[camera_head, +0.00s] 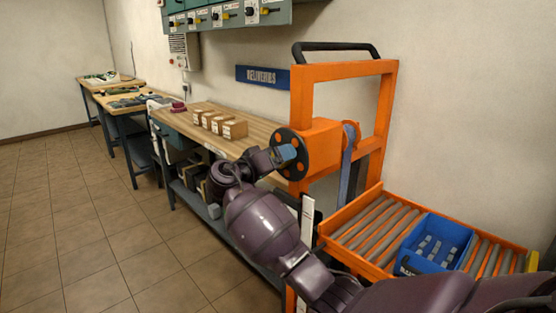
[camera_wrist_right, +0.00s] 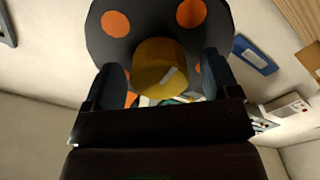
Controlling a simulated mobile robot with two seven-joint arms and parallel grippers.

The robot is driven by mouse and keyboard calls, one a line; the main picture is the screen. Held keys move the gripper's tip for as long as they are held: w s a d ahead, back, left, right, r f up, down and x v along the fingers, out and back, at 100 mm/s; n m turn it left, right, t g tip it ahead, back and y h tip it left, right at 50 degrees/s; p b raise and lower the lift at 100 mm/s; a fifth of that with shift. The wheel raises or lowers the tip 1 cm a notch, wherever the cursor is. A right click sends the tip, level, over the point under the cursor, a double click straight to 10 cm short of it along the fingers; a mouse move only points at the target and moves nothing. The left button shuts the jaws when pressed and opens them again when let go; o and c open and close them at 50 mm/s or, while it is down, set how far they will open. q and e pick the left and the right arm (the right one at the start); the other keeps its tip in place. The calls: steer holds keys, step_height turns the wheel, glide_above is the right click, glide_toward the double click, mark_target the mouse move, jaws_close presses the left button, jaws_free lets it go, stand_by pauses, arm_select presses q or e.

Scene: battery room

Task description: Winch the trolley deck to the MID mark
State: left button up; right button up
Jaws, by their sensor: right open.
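The orange trolley (camera_head: 382,110) stands at the right, with a dark winch wheel (camera_head: 290,140) with orange holes on its left side; the wheel also shows in the right wrist view (camera_wrist_right: 142,28). A yellow knob (camera_wrist_right: 162,68) sits in front of the wheel, between the fingers of my open right gripper (camera_wrist_right: 165,80). Whether the fingers touch the knob I cannot tell. In the head view my right gripper (camera_head: 284,152) is at the wheel. The roller deck (camera_head: 362,226) carries a blue bin (camera_head: 452,236) with grey items. My arm hides part of the trolley's post. My left gripper is not seen.
A long wooden workbench (camera_head: 262,128) with several cardboard boxes (camera_head: 234,129) runs along the wall behind the trolley. A blue sign (camera_head: 263,76) hangs on the wall. More benches (camera_head: 122,102) stand farther back. The tiled floor (camera_head: 90,230) at the left is clear.

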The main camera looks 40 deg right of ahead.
steer(key=shift+c, duration=0.3)
steer(key=c, duration=0.9)
steer(key=shift+o, duration=0.2)
steer(key=shift+s+r+n+p, duration=0.1)
steer(key=shift+r+n+p, duration=0.2)
steer(key=shift+n+p, duration=0.15)
steer(key=shift+r+n+p, duration=0.15)
steer(key=shift+n+p, duration=0.7)
steer(key=shift+p, duration=0.2)
steer(key=shift+n+p, duration=0.9)
steer(key=shift+n, duration=0.2)
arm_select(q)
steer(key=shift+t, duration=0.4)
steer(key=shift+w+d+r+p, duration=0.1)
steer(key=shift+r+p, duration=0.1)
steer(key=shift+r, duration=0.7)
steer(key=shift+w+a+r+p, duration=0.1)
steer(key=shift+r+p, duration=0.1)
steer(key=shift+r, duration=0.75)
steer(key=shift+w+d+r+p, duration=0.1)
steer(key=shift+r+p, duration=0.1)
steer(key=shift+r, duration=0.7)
arm_select(e)
steer(key=shift+f+n, duration=0.25)
steer(key=shift+n, duration=0.55)
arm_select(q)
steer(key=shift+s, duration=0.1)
